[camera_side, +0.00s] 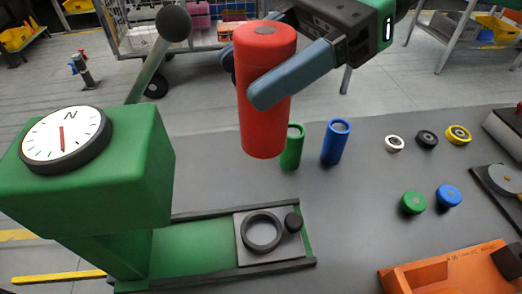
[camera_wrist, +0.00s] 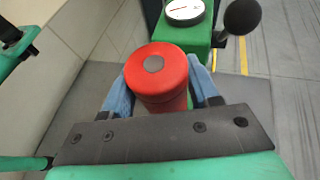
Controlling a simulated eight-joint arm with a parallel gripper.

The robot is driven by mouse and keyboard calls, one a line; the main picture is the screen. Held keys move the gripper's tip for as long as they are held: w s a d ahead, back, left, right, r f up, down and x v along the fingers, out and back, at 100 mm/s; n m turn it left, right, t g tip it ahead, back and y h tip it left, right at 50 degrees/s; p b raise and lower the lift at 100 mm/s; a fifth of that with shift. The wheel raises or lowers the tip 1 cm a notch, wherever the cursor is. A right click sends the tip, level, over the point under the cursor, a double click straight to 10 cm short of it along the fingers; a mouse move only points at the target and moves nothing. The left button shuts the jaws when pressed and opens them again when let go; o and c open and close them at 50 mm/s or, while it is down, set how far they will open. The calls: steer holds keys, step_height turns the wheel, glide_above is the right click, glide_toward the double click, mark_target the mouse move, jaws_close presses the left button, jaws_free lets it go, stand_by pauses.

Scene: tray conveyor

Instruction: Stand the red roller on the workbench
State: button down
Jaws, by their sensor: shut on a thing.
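The red roller (camera_side: 264,118) is a cylinder with a grey disc on its top end. It is held upright, tilted slightly, in the side view. My gripper (camera_side: 245,85) is shut on it, one blue-grey finger on each side of its upper half. The roller appears to hang above the grey workbench (camera_side: 350,200), with its lower end free. In the wrist view the roller (camera_wrist: 158,80) shows from above between the fingers, and its lower part is mostly hidden.
A green press with a dial (camera_side: 65,140) stands at left, with a lever behind. Its rail carries a plate with a ring (camera_side: 262,231). Several small caps lie at right, near an orange block (camera_side: 450,268). The bench middle is clear.

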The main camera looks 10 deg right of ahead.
steer(key=w+d+m+t+h, duration=0.2)
steer(key=w+d+m+t, duration=0.9)
steer(key=d, duration=0.4)
steer(key=w+d+m+t+h, duration=0.3)
steer(key=d+m+t+h, duration=0.35)
steer(key=d, duration=0.85)
steer(key=s+a+n+g+y, duration=0.2)
steer(key=s+a+n+g, duration=0.3)
steer(key=a, duration=0.5)
steer(key=s+a+n+g+y, duration=0.3)
steer(key=a+n+g, duration=0.4)
steer(key=a, duration=0.3)
steer(key=s+a+n+g+y, duration=0.3)
steer(key=s+a+n+g, duration=0.3)
steer(key=a, duration=0.4)
steer(key=shift+s+a+r, duration=0.15)
steer(key=shift+s+a, duration=0.05)
steer(key=shift+s, duration=0.1)
step_height(320, 180, down, 20)
steer(key=shift+r, duration=0.15)
